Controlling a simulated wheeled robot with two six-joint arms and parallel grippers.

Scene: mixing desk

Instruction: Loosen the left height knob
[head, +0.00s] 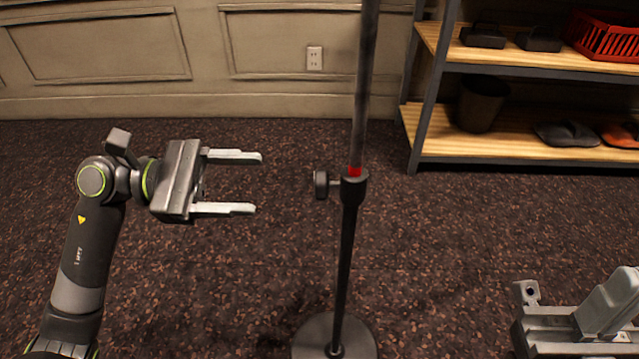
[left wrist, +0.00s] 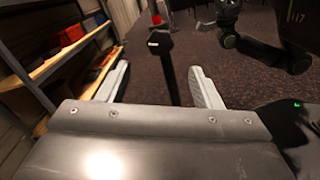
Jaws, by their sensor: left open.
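A black height knob (head: 321,184) sticks out to the left from the collar of a dark upright stand (head: 345,240). A red band (head: 354,171) shows on the pole just above the collar. My left gripper (head: 258,183) is open and empty, to the left of the knob and level with it, with a gap between. In the left wrist view the knob (left wrist: 159,40) shows ahead, beyond and between the two fingers (left wrist: 158,85). My right gripper (head: 600,310) is partly in view at the lower right, well away from the stand; its fingers are cut off by the frame.
The stand rises from a round base (head: 310,338) on dark speckled carpet. A shelf unit (head: 500,150) with a red basket (head: 605,38), a dark bin (head: 482,104) and shoes stands at the back right. Floor around the stand is clear.

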